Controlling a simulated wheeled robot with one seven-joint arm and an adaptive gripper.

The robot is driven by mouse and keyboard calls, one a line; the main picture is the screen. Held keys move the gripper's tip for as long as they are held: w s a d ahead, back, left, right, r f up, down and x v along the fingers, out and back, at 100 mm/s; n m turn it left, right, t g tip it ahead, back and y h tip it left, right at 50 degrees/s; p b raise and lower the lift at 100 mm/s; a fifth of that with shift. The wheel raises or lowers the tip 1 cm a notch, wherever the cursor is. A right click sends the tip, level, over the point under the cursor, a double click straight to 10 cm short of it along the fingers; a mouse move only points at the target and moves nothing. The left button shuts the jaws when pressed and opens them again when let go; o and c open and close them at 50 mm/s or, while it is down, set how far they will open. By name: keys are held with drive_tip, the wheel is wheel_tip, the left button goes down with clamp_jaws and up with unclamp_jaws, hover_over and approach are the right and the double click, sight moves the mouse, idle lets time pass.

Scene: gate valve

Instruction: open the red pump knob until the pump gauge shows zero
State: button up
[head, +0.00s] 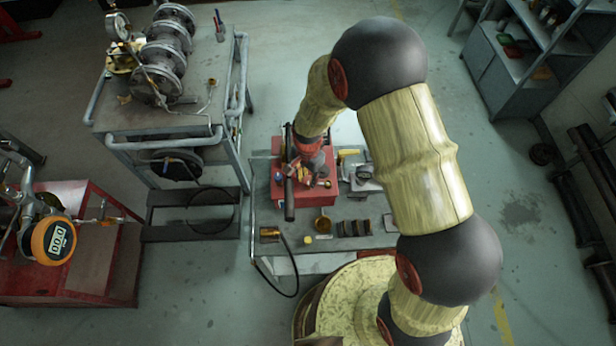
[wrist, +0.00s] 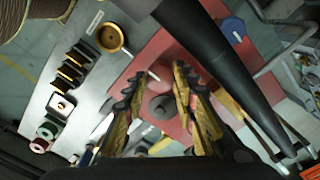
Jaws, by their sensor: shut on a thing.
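The red pump (head: 278,186) sits on the small grey table, with a long black handle (head: 289,200) along its left side. The red body (wrist: 150,55) and the black handle (wrist: 225,55) also show in the wrist view. My gripper (head: 308,172) is down over the pump. In the wrist view its fingers (wrist: 162,82) stand apart either side of a dark round knob (wrist: 161,106) and are shut on it; the exact contact is hard to see. An orange digital gauge (head: 55,241) at the far left shows digits that look like zeros, too small to be sure.
Brass fittings (head: 322,223), dark blocks (head: 354,228) and a black hose (head: 294,270) lie around the pump's table. A grey cart (head: 150,118) with a flanged valve (head: 165,55) and a dial gauge (head: 118,26) stands upper left.

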drive_tip(key=shift+n, duration=0.3)
drive_tip(key=n+b, duration=0.1)
drive_tip(key=n, duration=0.3)
drive_tip(key=n+b, duration=0.1)
drive_tip(key=n, duration=0.3)
drive_tip(key=shift+n, duration=0.4)
drive_tip(key=n, duration=0.4)
drive_tip(key=shift+n+b, duration=0.3)
drive_tip(key=n, duration=0.4)
drive_tip(key=shift+n, duration=0.4)
drive_tip(key=o, duration=1.2)
drive_tip(key=shift+c, duration=0.2)
drive_tip(key=shift+b, duration=0.3)
